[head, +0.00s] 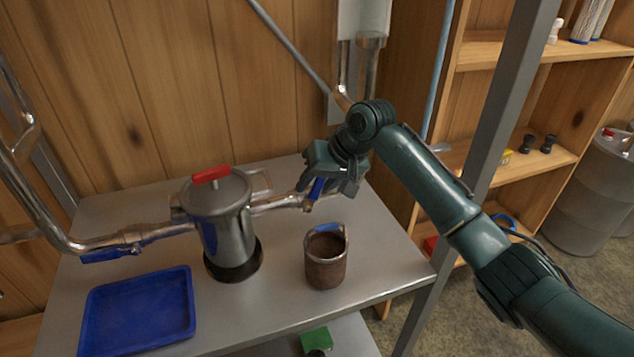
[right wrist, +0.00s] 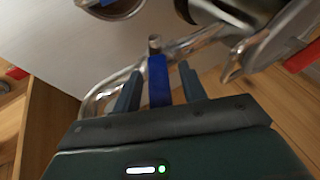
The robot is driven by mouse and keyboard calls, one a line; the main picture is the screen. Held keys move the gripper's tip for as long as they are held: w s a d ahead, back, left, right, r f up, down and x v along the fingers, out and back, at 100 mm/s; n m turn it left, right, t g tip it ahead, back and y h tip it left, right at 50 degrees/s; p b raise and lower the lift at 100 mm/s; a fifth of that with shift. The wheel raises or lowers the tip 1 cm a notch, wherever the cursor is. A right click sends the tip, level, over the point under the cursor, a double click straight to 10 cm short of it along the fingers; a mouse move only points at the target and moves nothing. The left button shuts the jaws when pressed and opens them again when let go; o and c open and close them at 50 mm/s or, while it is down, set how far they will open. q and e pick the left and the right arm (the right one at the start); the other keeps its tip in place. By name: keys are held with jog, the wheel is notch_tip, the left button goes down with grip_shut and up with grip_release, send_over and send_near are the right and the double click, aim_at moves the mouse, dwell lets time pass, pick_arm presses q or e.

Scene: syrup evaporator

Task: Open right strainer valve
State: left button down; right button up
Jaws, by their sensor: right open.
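The right strainer valve has a blue handle (head: 317,189) on the metal pipe to the right of the strainer pot (head: 222,225). The pot is steel with a red lid handle. My right gripper (head: 330,188) is at the valve. In the right wrist view the blue handle (right wrist: 158,80) stands between the two open fingers of my right gripper (right wrist: 158,88), with a gap on each side. A second blue valve handle (head: 105,254) is on the pipe to the left of the pot. My left gripper is not in view.
A brown bucket (head: 326,262) with a blue grip stands on the steel table (head: 275,290) below the right valve. A blue tray (head: 140,312) lies at the front left. A grey post (head: 490,130) rises beside my right arm, with wooden shelves (head: 545,60) behind it.

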jog(key=shift+r, duration=0.1)
pick_arm(q)
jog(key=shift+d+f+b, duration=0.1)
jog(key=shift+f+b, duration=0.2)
jog(key=shift+b, duration=0.5)
pick_arm(e)
jog(key=v, duration=1.3)
